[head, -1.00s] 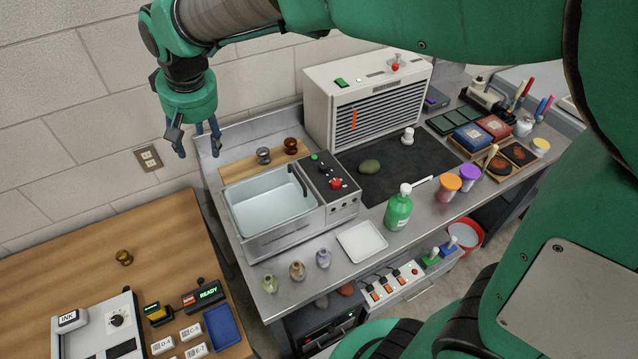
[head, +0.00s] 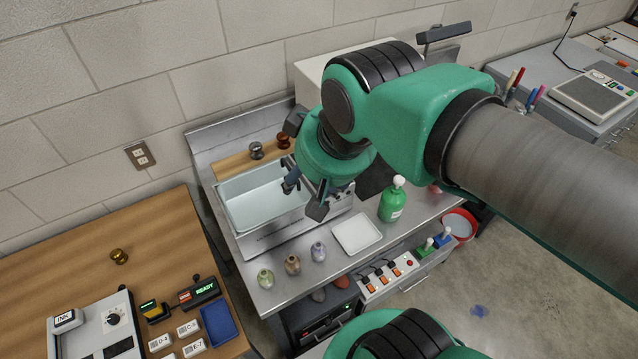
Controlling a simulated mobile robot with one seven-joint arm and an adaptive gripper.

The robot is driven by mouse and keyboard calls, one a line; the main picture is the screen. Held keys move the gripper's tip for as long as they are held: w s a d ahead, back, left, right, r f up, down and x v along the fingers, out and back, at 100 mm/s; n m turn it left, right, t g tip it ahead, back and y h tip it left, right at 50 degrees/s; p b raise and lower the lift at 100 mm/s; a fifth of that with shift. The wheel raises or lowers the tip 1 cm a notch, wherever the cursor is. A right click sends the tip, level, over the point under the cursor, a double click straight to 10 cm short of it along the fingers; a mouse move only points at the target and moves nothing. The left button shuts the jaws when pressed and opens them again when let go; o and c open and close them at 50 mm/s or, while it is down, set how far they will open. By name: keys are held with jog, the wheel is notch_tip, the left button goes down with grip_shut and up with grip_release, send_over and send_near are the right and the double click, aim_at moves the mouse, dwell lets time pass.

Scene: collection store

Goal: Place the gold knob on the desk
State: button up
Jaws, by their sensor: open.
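The gold knob (head: 119,256) stands on the bare back part of the wooden desk (head: 150,225) at the left. My gripper (head: 305,197) is open and empty, high over the front right of the sink basin, well to the right of the desk and the knob. The fingers point down, and my arm covers much of the bench behind them.
The metal bench holds a water basin (head: 262,203), a silver knob (head: 256,150), a brown knob (head: 283,140), small bottles (head: 292,264), a white tray (head: 356,233) and a green bottle (head: 393,202). A label machine (head: 95,330) and a blue tray (head: 219,324) occupy the desk's front.

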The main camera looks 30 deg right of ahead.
jog(key=shift+s+d+f, duration=0.2)
jog(key=shift+s, duration=0.3)
jog(key=shift+s+d+f, duration=0.15)
jog(key=shift+s+f, duration=0.05)
jog(key=shift+s, duration=0.3)
